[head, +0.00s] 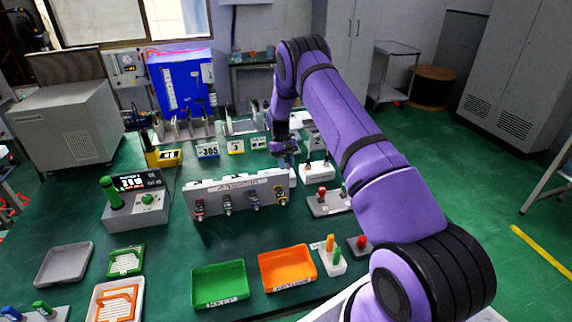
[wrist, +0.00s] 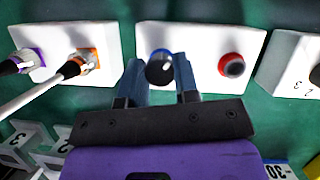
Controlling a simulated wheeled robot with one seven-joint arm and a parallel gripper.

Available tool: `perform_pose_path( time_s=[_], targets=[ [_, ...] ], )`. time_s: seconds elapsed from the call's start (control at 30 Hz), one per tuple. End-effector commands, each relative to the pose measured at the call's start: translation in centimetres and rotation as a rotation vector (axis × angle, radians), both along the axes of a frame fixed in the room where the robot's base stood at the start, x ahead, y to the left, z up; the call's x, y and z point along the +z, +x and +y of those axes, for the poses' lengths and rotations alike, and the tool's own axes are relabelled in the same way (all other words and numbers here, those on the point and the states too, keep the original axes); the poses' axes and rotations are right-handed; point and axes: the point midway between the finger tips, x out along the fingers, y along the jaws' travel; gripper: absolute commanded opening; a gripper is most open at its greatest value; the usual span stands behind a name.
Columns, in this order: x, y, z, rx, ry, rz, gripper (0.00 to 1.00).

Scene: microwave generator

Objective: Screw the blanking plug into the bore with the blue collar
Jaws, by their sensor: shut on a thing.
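My gripper (wrist: 161,76) is shut on a dark round plug (wrist: 159,72), seen between its two blue-grey fingers in the wrist view. The plug lies over the bore with the blue collar (wrist: 161,52) on a white block (wrist: 203,40). Only the upper edge of the blue collar shows, and the bore itself is hidden. I cannot tell how deep the plug sits or whether it touches the collar. In the head view my gripper (head: 285,153) is behind the grey panel, and the plug cannot be made out there.
A red-collared bore (wrist: 231,65) is on the same block, right of my fingers. Another white block (wrist: 58,62) to the left carries purple and orange collars with cabled connectors. A grey panel (head: 236,196) with valves stands nearer the body. Green (head: 219,284) and orange (head: 286,268) trays lie in front.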

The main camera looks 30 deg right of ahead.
Motion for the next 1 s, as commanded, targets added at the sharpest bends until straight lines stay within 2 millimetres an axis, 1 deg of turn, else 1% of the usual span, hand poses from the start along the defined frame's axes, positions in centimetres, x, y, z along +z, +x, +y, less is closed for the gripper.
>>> perform_pose_path(
  time_s=[0.7, 1.0],
  targets=[
    [0.12, 0.03, -0.27, -0.677, 0.001, -0.005, 0.05],
    [0.13, -0.06, -0.29, -0.918, 0.001, -0.004, 0.05]
  ],
)
